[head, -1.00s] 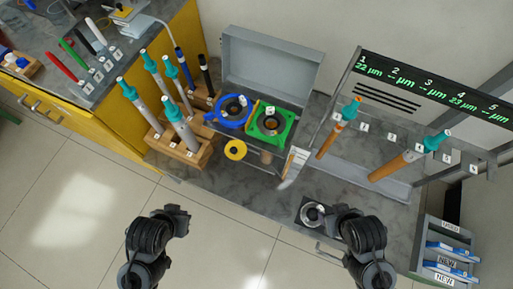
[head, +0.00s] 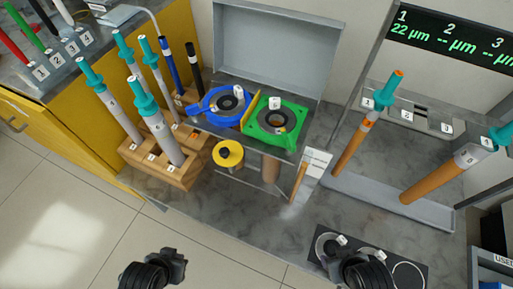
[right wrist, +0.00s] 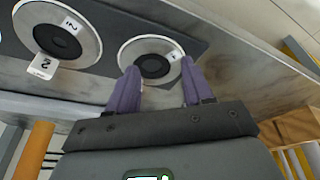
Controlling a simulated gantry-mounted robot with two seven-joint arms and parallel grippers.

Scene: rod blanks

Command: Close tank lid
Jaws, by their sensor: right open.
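The tank (head: 272,152) is a grey box on the bench. Its flat grey lid (head: 275,45) stands open, upright at the back. A blue ring fixture (head: 203,112) and a green square fixture (head: 290,143) sit at the tank's top. My left gripper (head: 172,258) is low in the head view, in front of the bench and away from the tank; its fingers are not clear. My right gripper (head: 345,250) is over the black plate at the front right, apart from the lid. In the right wrist view my right gripper (right wrist: 158,75) is open, with a silver disc (right wrist: 133,45) beyond its fingertips.
A wooden block (head: 190,172) with several teal-capped rods stands left of the tank. A yellow spool (head: 229,153) is at the tank's front. A rack with orange-ended rods (head: 425,188) stands right. A black plate (head: 408,258) carries discs. The bench's front middle is clear.

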